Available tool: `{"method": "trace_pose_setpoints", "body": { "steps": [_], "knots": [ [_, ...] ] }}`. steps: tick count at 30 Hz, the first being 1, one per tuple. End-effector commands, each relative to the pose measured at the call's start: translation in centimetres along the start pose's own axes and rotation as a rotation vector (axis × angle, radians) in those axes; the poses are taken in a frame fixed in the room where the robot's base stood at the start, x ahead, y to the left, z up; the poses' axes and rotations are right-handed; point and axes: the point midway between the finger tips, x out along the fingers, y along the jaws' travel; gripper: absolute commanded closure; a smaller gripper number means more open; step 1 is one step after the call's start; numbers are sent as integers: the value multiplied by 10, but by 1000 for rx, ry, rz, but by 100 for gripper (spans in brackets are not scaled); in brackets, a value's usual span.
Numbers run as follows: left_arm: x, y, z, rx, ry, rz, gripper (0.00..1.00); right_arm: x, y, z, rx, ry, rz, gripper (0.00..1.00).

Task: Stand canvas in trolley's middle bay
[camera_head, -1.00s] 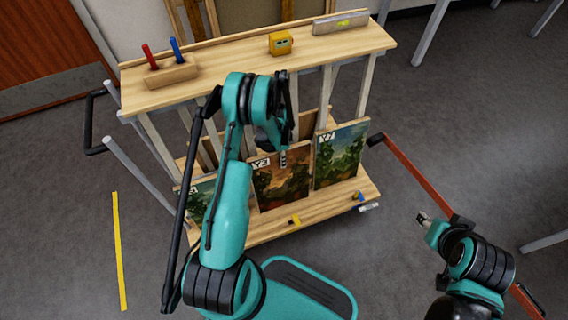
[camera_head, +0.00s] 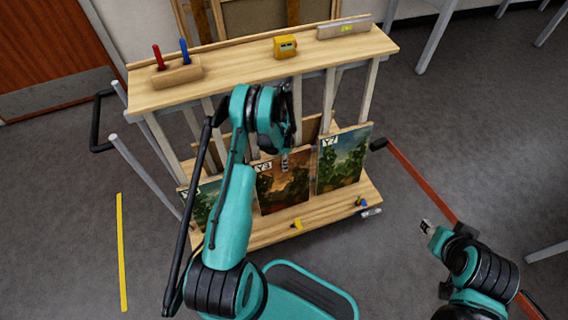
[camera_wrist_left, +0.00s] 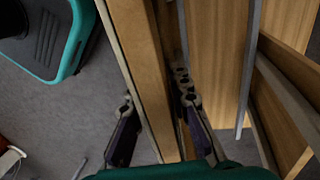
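The wooden trolley (camera_head: 330,211) stands ahead, with painted canvases upright in its lower bays. The canvas marked Y3 (camera_head: 290,189) is in the middle bay, its bottom at the lower shelf. The canvas marked Y7 (camera_head: 346,165) is in the right bay, and another canvas (camera_head: 201,203) is in the left bay, partly hidden by my arm. My left gripper (camera_head: 285,160) is at the top of the Y3 canvas. In the left wrist view its fingers (camera_wrist_left: 155,95) straddle a canvas edge (camera_wrist_left: 150,75), with what look like narrow gaps. My right gripper (camera_head: 427,227) is low at the right, away from the trolley; its fingers are too small to judge.
The top shelf (camera_head: 230,71) holds a block with red and blue tools (camera_head: 176,72), a yellow box (camera_head: 285,46) and a grey level-like bar (camera_head: 343,29). Small yellow (camera_head: 297,224) and blue pieces lie on the lower shelf edge. A red bar (camera_head: 420,182) lies to the right.

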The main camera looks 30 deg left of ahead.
Motion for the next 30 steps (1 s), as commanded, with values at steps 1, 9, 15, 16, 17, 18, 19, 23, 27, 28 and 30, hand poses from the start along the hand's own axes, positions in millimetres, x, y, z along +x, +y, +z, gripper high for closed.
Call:
{"method": "trace_pose_setpoints", "body": {
  "steps": [1, 9, 15, 16, 17, 18, 19, 23, 27, 28, 30],
  "knots": [
    [4, -12, 0, 17, 12, -16, 65, 2, 0, 1, 0, 0, 0, 60],
    [4, -12, 0, 17, 11, -17, 59, 2, 0, 1, 0, 0, 0, 60],
    [0, -12, 0, 17, 10, -18, 59, 2, 0, 1, 0, 0, 0, 60],
    [-3, -11, 0, 16, 10, -18, 59, 2, 0, 1, 0, 0, 0, 60],
    [-6, -11, 1, 16, 9, -18, 59, 2, 0, 1, 0, 0, 0, 60],
    [-12, -10, 1, 15, 8, -19, 59, 2, 0, 1, 0, 0, 0, 60],
    [-18, -9, 2, 13, 6, -20, 59, 2, 0, 1, 0, 0, 0, 60],
    [-49, -5, 2, 10, 4, -21, 59, 1, 0, 0, 0, 0, 0, 60],
    [-82, 1, 2, 6, 2, -22, 59, 0, 0, 0, 0, 0, 0, 60],
    [-89, 1, 2, 5, 2, -22, 59, 0, 0, 0, 0, 0, 0, 60],
    [-102, 3, 2, 4, 1, -23, 59, 0, 0, 0, 0, 0, 0, 60]
  ]
}}
